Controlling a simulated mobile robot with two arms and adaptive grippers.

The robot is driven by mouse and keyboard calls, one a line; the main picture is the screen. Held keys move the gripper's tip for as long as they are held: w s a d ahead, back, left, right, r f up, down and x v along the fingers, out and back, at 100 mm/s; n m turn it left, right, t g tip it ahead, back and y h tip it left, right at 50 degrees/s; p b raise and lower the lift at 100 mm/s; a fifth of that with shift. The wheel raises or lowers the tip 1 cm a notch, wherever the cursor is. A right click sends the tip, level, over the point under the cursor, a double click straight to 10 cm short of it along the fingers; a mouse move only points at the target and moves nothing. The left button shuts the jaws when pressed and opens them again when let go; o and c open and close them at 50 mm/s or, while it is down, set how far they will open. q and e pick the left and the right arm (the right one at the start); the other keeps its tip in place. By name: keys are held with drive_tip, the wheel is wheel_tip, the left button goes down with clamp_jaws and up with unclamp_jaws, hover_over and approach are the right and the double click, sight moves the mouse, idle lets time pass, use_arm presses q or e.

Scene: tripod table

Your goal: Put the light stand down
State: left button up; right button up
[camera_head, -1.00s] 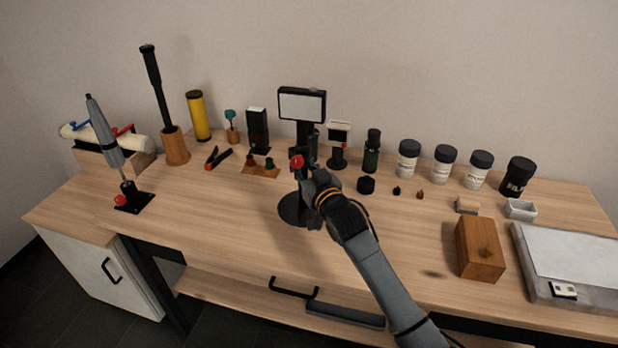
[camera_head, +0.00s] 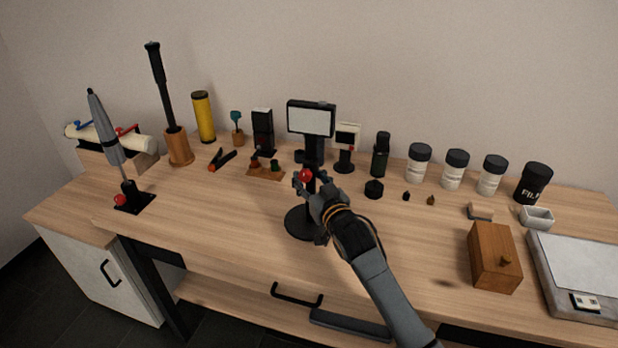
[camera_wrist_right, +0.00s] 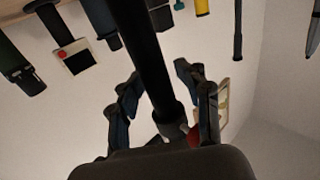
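The black light stand (camera_head: 312,150), with a pale rectangular panel (camera_head: 311,121) on top and a red knob (camera_head: 306,174), is upright on its round base (camera_head: 300,223), which appears to rest on the table. My right gripper (camera_head: 309,207) is at its pole below the panel. In the right wrist view the pole (camera_wrist_right: 146,55) passes between my gripper's fingers (camera_wrist_right: 160,74), which are spread with a gap visible on the right side. The red knob shows partly there (camera_wrist_right: 193,134). The palm hides the lower pole. My left gripper is not in view.
The table left of the base is clear.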

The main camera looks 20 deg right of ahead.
drive_tip(key=shift+r, duration=0.2)
drive_tip(key=shift+s+f, duration=0.15)
drive_tip(key=shift+s, duration=0.2)
drive_tip(key=s+d, duration=0.1)
drive_tip(key=s, duration=1)
drive_tip(key=shift+s+d, duration=0.15)
